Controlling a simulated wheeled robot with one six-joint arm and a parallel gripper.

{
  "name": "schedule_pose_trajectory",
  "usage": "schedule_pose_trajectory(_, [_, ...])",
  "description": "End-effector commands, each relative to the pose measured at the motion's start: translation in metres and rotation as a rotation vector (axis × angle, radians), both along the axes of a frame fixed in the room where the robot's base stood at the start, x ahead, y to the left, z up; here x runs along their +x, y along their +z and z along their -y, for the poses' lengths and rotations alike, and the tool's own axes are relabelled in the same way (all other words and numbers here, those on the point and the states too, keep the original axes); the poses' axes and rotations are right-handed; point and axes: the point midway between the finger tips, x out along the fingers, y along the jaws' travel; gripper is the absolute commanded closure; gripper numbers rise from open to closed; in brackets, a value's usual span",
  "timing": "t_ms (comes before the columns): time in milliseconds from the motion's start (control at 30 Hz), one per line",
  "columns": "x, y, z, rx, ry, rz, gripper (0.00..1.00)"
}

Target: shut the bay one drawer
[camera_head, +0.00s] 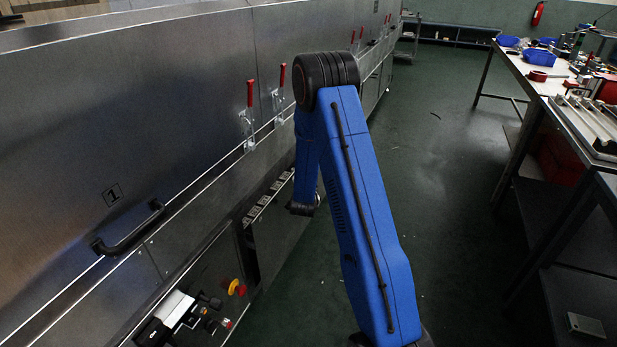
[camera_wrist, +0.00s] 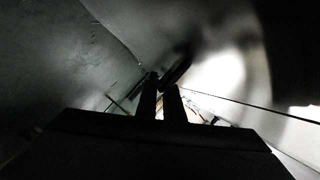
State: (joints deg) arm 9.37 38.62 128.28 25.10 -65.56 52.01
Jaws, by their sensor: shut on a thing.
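Bay one is marked by a plate with the digit 1 (camera_head: 113,195) on the steel dryer side, in the head view at left. A black bar handle (camera_head: 128,230) sits below it, with no gripper on it. I cannot tell which part is the drawer or how far it is out. My gripper (camera_wrist: 161,92) shows in the wrist view as two dark fingers close together, shut on a dark thing. A dark bar (camera_wrist: 178,68) shows at the fingertips, too dim to name surely. In the head view, my blue arm folds downward beside the dryer, and the gripper is hidden.
Red-handled clamps (camera_head: 250,95) line the dryer wall. A yellow and red button (camera_head: 236,287) and a white and black device (camera_head: 175,309) are at lower left. A cluttered workbench (camera_head: 535,70) stands at right. Green floor (camera_head: 450,150) is free between them.

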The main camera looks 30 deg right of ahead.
Motion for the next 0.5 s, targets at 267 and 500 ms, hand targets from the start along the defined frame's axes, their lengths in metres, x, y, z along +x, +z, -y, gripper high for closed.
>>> schedule_pose_trajectory(267, [0.03, -0.001, -0.025, 0.001, 0.005, 0.0, 1.0])
schedule_pose_trajectory(500, [0.035, 0.0, -0.028, 0.001, 0.004, 0.0, 1.0])
